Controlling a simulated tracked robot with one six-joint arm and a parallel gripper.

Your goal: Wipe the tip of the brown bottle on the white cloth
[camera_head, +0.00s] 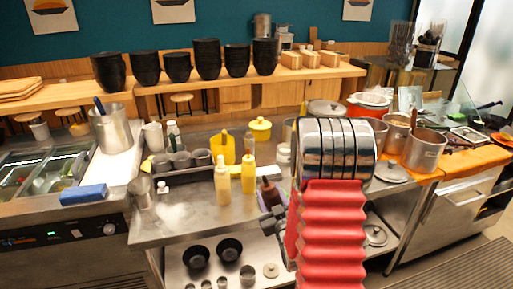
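A brown bottle (269,194) with a pointed tip stands upright near the front edge of the steel counter, left of my arm. Part of my grey gripper (271,222) shows at the bottle's lower end, overlapping it in the picture. The red ribbed sleeve and chrome part of my arm hide much of the gripper. I cannot tell whether its fingers are closed on the bottle. A small white patch (172,217) lies on the counter to the left; it may be the white cloth, but it is too small to be sure.
A yellow jug (222,148) and a tray of metal cups (182,160) are farther back. A metal cup (142,193) stands at left. The counter between the cream bottle and white patch is clear.

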